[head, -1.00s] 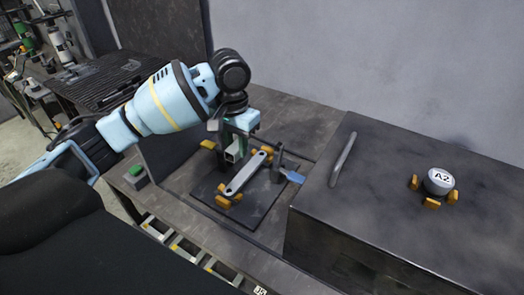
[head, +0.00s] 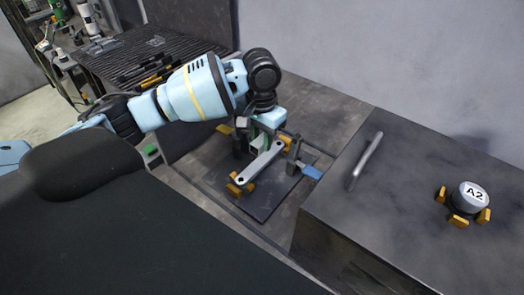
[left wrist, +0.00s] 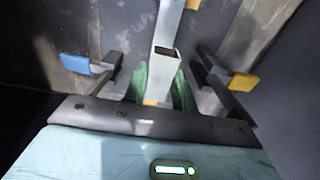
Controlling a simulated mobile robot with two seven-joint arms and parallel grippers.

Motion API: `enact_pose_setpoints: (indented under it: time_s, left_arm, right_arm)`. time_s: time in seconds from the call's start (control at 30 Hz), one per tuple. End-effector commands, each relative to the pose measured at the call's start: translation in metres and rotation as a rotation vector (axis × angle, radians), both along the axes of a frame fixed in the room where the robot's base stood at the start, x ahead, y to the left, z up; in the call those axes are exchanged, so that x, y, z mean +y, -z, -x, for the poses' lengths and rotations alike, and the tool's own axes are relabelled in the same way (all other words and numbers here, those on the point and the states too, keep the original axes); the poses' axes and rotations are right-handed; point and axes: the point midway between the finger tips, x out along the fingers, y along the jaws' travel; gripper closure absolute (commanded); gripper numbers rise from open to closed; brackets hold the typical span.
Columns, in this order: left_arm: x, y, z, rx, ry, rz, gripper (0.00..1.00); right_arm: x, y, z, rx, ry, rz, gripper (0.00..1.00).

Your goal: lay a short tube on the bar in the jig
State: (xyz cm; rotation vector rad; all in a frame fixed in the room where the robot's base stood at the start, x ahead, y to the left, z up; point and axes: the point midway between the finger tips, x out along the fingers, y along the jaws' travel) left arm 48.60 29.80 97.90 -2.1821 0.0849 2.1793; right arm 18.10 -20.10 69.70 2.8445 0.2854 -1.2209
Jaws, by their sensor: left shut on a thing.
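The pale flat bar (head: 255,169) lies in the jig (head: 262,205), a dark plate with orange blocks (head: 240,186) at the bar's near end. My left gripper (head: 262,138) is over the far part of the bar, pointing down. In the left wrist view its green fingers (left wrist: 160,84) are shut on a short square tube (left wrist: 164,75), whose dark open end faces the camera. The bar (left wrist: 172,20) runs on beyond the tube. In the head view the gripper mostly hides the tube. Whether the tube touches the bar I cannot tell. My right gripper is out of view.
Toggle clamps flank the bar, one with a blue handle (head: 311,172) and one with a yellow handle (head: 224,129). To the right is a raised dark box (head: 400,200) with a metal handle (head: 366,160) and a round A2 weight (head: 471,195) between orange pegs.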

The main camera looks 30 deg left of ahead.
Motion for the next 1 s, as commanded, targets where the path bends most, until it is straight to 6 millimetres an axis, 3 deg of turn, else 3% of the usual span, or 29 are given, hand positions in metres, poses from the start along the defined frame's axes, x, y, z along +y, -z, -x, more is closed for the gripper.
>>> enact_pose_setpoints:
  time_s: [0.4,0.83,0.87,1.0]
  left_arm:
    - [0.0,0.047,0.0,0.002,0.0,-0.001,0.97]
    - [0.0,0.051,0.0,-0.002,0.0,0.0,0.97]
    - [0.0,0.051,0.0,-0.003,0.0,0.0,0.71]
    - [0.0,0.051,0.0,-0.002,0.0,0.0,0.53]
  right_arm:
    - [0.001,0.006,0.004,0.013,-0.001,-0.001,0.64]
    - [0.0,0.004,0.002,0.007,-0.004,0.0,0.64]
    - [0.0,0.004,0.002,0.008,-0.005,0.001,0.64]
    - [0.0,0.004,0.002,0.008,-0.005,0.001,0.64]
